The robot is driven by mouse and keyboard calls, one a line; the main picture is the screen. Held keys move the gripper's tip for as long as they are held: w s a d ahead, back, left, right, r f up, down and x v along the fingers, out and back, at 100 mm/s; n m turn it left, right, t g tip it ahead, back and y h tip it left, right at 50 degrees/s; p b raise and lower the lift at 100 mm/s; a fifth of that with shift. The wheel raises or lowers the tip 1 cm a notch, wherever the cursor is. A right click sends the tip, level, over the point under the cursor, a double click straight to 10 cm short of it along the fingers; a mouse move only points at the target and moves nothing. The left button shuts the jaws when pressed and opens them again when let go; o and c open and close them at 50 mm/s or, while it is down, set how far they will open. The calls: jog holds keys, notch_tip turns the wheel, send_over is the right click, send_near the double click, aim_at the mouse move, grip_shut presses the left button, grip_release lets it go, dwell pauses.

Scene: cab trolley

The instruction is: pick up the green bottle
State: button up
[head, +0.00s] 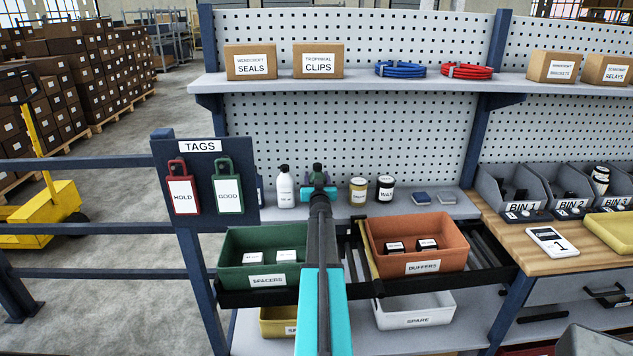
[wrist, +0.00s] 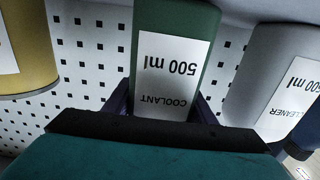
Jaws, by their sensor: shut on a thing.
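The green bottle (wrist: 205,22) has a white label reading "COOLANT 500 ml", upside down in the wrist view. My gripper (wrist: 160,108) has one dark finger on each side of it and is shut on the bottle. In the head view, my gripper (head: 319,190) reaches to the shelf at the back, and only the dark green top of the bottle (head: 318,169) shows above it. The bottle's lower part is hidden there, so I cannot tell whether it touches the shelf.
A white cleaner bottle (head: 286,188) stands close on the left, also seen in the wrist view (wrist: 262,75). Green (head: 232,250) and orange (head: 455,228) bins lie in front. A shelf (head: 350,82) runs above.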

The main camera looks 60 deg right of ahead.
jog(key=shift+r, duration=0.8)
send_near(317, 169)
jog(key=shift+s+d+f+p, duration=0.3)
jog(key=shift+s+f+p, duration=0.1)
jog(key=shift+s+f, duration=0.4)
jog(key=shift+r, duration=0.1)
jog(key=shift+r, duration=0.15)
dwell(0.4)
